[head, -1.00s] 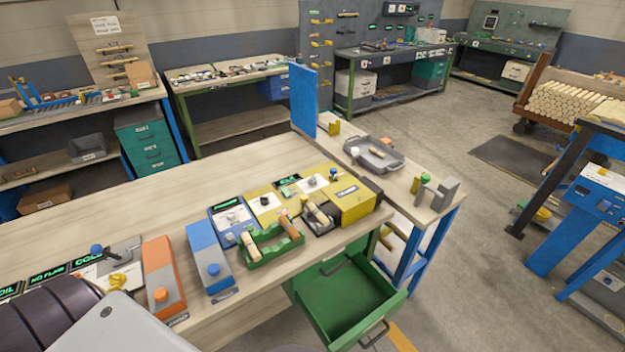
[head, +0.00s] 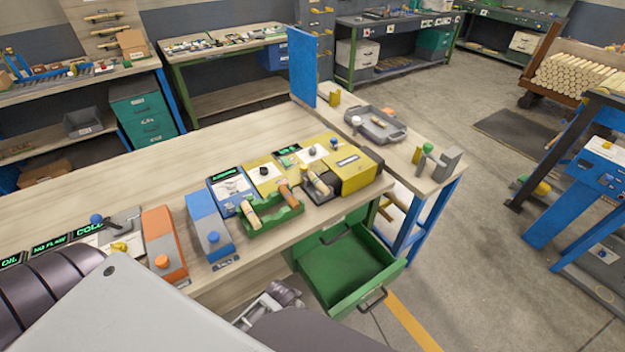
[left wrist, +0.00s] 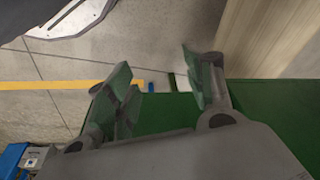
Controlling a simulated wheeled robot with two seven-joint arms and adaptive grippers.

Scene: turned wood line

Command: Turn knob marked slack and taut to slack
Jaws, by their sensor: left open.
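Several small control panels stand along the wooden bench (head: 150,180). No slack or taut marking is readable. Dark round knobs show on the yellow-topped panels, one at the back (head: 312,150) and one nearer (head: 263,171). A blue panel (head: 232,187) beside them carries a pale grey control under a lit green display. My left gripper (left wrist: 160,88) is open, with nothing between its fingers, in the left wrist view, near green drawer or cabinet surfaces. In the head view, a grey gripper part (head: 266,303) shows low in front of the bench; I cannot tell which arm it belongs to.
A green drawer (head: 350,270) stands open below the bench front. On the bench are an orange box (head: 162,240), a blue box (head: 208,225), a green rack (head: 270,218) with wooden handles and a yellow box (head: 358,172). The bench's left rear is clear.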

